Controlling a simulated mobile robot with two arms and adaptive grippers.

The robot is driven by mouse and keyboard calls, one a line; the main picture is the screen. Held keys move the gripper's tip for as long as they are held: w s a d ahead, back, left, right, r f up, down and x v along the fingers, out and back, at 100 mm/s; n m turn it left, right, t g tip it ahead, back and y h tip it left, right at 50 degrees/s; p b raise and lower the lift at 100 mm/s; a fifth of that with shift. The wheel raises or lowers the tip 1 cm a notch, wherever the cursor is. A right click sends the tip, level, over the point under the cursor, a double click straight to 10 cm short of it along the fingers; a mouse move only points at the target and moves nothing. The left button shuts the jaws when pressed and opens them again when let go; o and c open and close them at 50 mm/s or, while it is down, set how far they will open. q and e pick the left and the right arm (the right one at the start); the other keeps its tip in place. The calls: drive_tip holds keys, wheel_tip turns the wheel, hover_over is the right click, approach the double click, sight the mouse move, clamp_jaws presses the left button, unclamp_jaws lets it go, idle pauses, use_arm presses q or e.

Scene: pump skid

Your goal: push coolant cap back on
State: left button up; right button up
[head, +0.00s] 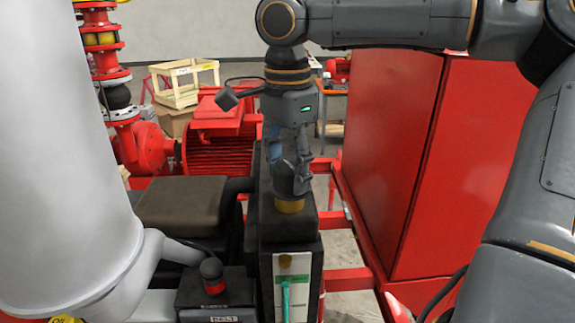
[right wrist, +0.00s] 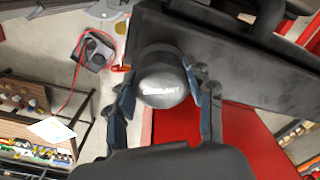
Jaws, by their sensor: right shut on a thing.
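The coolant cap (head: 291,184) is a dark round cap, seen directly above a brass-coloured filler neck (head: 289,205) on top of the black tank (head: 270,228). My right gripper (head: 291,172) comes down from above and is shut on the cap. My left gripper is not in view.
A large pale cylinder (head: 65,150) fills the left. A tall red cabinet (head: 390,150) stands close on the right. A red motor (head: 220,150) lies behind.

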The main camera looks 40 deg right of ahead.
drive_tip(key=shift+f, duration=0.15)
drive_tip(key=o, duration=1.4)
drive_tip(key=shift+c, duration=0.2)
wheel_tip(320, 180, up, 12)
